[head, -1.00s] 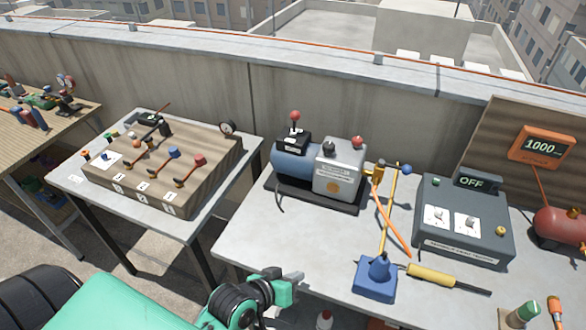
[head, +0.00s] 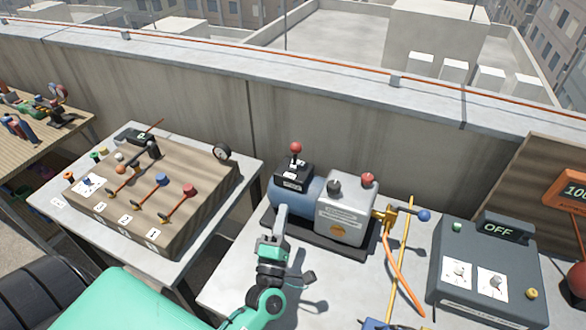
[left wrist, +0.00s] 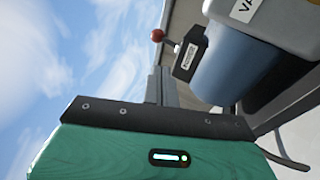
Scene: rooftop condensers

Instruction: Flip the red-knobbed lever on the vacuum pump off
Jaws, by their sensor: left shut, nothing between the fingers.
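The vacuum pump (head: 345,212) stands on the grey table, with a blue cylinder and a grey housing on a black base. A lever with a red knob (head: 295,147) stands up, roughly upright, from a black switch box (head: 293,175) on the blue cylinder. The red knob (left wrist: 157,35) and the switch box (left wrist: 188,55) also show in the left wrist view. My left gripper (head: 282,210) is shut and empty, in front of the blue cylinder and below the switch box in the picture, apart from the lever. My right gripper is out of view.
The pump's housing carries a second red knob (head: 368,179) and a black knob. To its right are a brass valve with a blue-ended handle (head: 424,215), an orange hose (head: 402,268) and a grey switch panel reading OFF (head: 485,270). A wooden lever board (head: 165,190) stands left.

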